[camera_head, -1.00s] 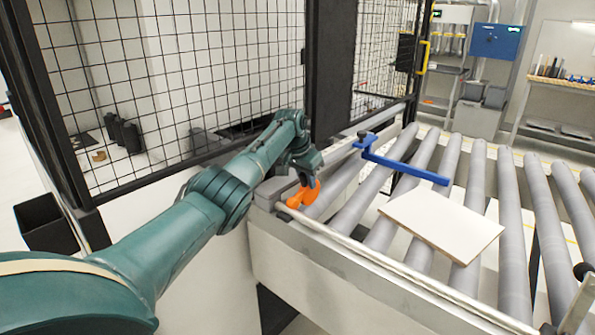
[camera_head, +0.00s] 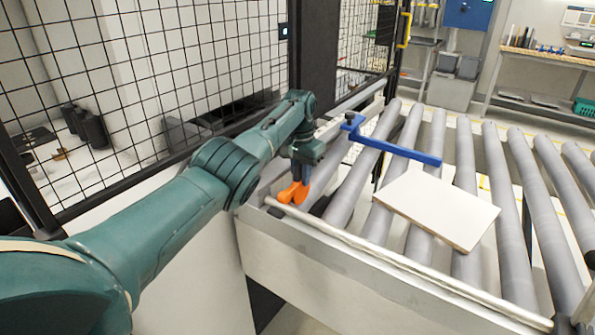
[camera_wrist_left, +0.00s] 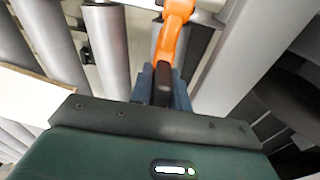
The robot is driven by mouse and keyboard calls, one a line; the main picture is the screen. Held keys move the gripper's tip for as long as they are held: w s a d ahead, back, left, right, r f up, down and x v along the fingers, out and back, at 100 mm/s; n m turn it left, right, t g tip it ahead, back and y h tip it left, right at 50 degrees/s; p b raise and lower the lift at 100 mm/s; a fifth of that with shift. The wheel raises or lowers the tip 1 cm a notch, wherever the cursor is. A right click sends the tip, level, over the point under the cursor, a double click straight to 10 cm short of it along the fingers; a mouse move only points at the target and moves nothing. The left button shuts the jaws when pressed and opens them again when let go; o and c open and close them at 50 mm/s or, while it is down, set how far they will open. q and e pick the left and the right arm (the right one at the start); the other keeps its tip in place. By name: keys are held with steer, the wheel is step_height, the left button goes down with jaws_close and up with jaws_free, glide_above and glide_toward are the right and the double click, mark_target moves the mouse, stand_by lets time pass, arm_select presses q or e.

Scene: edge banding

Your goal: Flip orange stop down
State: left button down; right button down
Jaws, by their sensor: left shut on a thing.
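The orange stop (camera_head: 290,194) is at the near left corner of the roller conveyor, beside the front rail. In the head view it lies low, close to the rail top. My left gripper (camera_head: 300,172) points down at it from above and is shut on it. In the left wrist view the orange stop (camera_wrist_left: 174,35) runs away from the fingers, and its dark end sits between my left fingertips (camera_wrist_left: 163,80). The fingers hide part of the stop. My right gripper is not in view.
A pale board (camera_head: 437,208) lies on the rollers to the right. A blue bar (camera_head: 395,150) reaches over the rollers behind the stop. The metal front rail (camera_head: 400,268) runs along the near edge. A black mesh fence (camera_head: 190,75) stands behind my left arm.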

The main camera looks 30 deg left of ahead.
arm_select(q)
steer(key=shift+s+f, duration=0.2)
steer(key=shift+f, duration=0.05)
steer(key=c, duration=1.7)
jaws_free()
steer(key=shift+c, duration=0.2)
steer(key=o, duration=0.3)
steer(key=shift+w+r, duration=0.1)
steer(key=shift+w, duration=0.05)
steer(key=shift+o, duration=0.2)
steer(key=r, duration=1.3)
steer(key=shift+s+r, duration=0.1)
steer(key=shift+s, duration=0.1)
